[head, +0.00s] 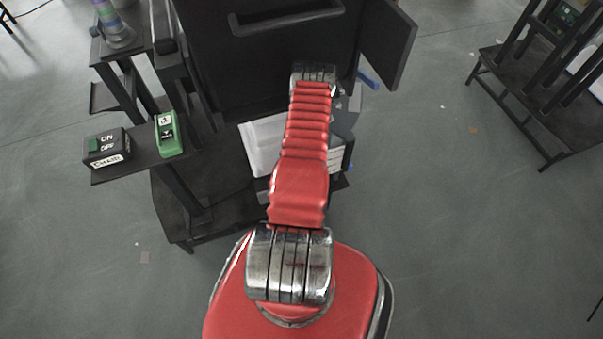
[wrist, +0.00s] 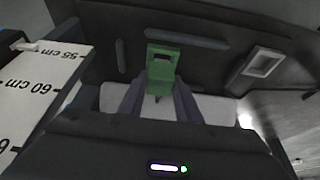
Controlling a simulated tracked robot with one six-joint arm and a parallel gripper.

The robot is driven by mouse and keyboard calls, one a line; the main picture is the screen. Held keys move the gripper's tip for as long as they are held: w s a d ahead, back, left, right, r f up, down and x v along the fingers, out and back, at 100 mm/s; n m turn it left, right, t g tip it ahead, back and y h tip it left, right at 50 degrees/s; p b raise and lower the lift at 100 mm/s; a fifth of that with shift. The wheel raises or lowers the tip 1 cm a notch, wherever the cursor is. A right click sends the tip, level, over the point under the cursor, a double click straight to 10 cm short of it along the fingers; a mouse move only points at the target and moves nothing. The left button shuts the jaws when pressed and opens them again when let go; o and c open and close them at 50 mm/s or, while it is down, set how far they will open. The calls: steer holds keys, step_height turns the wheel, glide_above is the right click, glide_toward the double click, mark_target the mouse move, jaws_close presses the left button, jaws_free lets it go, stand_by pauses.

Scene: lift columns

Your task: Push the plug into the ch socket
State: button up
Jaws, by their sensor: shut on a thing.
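In the wrist view my gripper (wrist: 161,80) is shut on a green block with a dark slot, which looks like the plug (wrist: 162,65). The two grey fingers lie at its left and right sides. A dark panel lies beyond the plug. A pale rectangular frame with a dark grey centre (wrist: 265,62) is on the panel to the right, apart from the plug. It may be the ch socket, but no lettering can be read on it. In the head view my red arm reaches toward the black cabinet (head: 265,65), and the gripper and plug are hidden.
A ruler strip (wrist: 40,85) marked 55 and 60 cm lies at left in the wrist view. In the head view, a black ON/OFF box (head: 106,160) and a green box (head: 168,146) stand on a side shelf. A black rack (head: 520,90) stands far right; open floor lies between.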

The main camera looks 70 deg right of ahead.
steer(key=shift+f, duration=0.85)
stand_by(0.7)
steer(key=o, duration=1.3)
steer(key=shift+c, duration=0.2)
steer(key=shift+r, duration=3.5)
